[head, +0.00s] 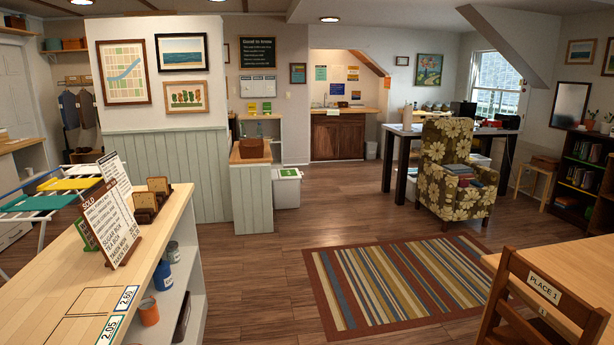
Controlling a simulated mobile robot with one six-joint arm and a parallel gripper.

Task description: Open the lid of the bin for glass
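A white bin (287,193) stands on the floor just right of a panelled counter end, left of the picture's middle. A green and white label (289,173) lies on its top, and the lid looks shut. The label is too small to read, so I cannot tell whether this is the bin for glass. A smaller pale bin-like thing (371,150) stands farther back, right of the wooden cabinet; its details are too small to tell. My gripper is not in view.
The wooden floor (275,255) before the white bin is clear. A shop counter (165,235) fills the near left. A striped rug (400,280) lies right of centre, with a flowered armchair (432,190) behind it. A wooden chair (515,290) and table stand near right.

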